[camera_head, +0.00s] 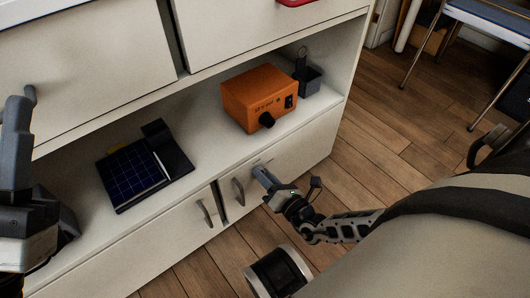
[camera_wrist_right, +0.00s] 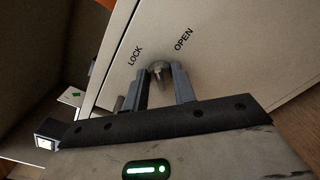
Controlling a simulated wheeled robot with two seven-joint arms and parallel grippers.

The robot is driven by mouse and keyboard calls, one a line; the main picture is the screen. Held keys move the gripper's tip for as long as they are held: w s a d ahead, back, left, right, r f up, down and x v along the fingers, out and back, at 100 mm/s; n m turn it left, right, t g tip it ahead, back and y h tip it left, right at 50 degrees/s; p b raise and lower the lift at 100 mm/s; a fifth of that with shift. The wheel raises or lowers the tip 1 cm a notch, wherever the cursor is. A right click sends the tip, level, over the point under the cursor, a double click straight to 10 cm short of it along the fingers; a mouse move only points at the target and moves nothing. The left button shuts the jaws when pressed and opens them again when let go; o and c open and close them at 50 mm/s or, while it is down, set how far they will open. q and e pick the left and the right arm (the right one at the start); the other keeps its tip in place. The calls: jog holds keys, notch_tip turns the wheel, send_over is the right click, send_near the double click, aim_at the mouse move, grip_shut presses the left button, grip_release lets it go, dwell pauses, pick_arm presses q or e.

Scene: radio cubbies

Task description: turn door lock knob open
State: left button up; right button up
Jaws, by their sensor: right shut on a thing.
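The lock knob (camera_wrist_right: 157,70) is a small metallic knob on the pale door (camera_wrist_right: 215,40), which also shows in the head view (camera_head: 290,165). The printed words LOCK (camera_wrist_right: 135,56) and OPEN (camera_wrist_right: 183,39) stand on the door at either side of the knob. My right gripper (camera_wrist_right: 160,80) is shut on the knob, with one finger on each side. In the head view, my right gripper (camera_head: 262,176) reaches the lower cabinet door, and the knob is hidden there. My left gripper (camera_head: 35,180) is at the left edge, partly out of view, away from the doors.
An orange box (camera_head: 255,92) with a black dial and a dark holder (camera_head: 308,80) stand on the open shelf. A dark blue gridded panel (camera_head: 132,177) lies further left. Door handles (camera_head: 238,191) (camera_head: 204,213) stick out left of my right gripper. Wooden floor lies right.

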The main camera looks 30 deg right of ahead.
jog(key=shift+w+d+m, duration=0.1)
jog(key=shift+d+m, duration=0.05)
jog(key=shift+m, duration=4.45)
jog(key=o, duration=1)
jog(key=shift+f, duration=0.1)
